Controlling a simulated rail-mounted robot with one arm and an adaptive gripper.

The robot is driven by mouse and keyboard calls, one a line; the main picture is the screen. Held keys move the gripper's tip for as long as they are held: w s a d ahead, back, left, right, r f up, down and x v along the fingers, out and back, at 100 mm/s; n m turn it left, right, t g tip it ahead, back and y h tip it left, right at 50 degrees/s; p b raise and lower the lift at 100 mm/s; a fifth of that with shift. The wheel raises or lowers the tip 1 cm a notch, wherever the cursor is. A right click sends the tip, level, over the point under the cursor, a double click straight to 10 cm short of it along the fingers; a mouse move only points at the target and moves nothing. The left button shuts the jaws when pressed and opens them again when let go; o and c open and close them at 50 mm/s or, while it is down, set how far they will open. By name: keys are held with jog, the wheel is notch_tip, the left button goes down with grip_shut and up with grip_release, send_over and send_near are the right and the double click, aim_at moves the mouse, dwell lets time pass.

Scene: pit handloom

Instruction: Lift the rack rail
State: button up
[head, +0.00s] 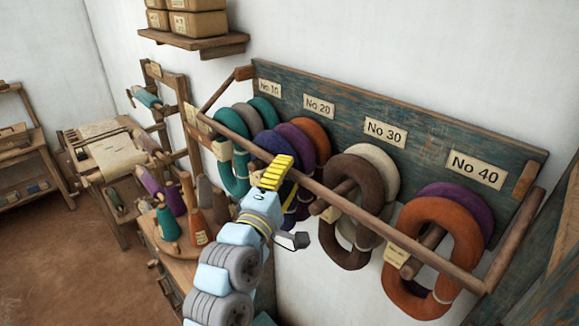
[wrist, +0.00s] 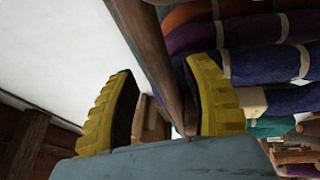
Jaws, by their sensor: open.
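The rack rail (head: 345,204) is a long brown wooden bar slanting across the front of the yarn rack, held by side arms at its ends. It crosses in front of several hanging yarn hanks. My gripper (head: 275,173), with yellow ribbed fingers, is at the rail left of its middle and hides part of it. In the wrist view my gripper (wrist: 160,68) is open, and a long wooden bar (wrist: 152,48), seemingly the rail, passes between the fingers, closer to the right one. I cannot tell whether either finger touches it.
The teal back board (head: 340,105) carries number labels. Orange (head: 425,212) and brown (head: 342,175) hanks hang behind the rail. A shelf with boxes (head: 195,45) is above. The floor at left is clear.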

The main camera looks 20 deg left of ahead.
jog(key=shift+w+r, duration=0.1)
jog(key=shift+w, duration=0.6)
grip_shut()
jog(key=shift+s+r, duration=0.1)
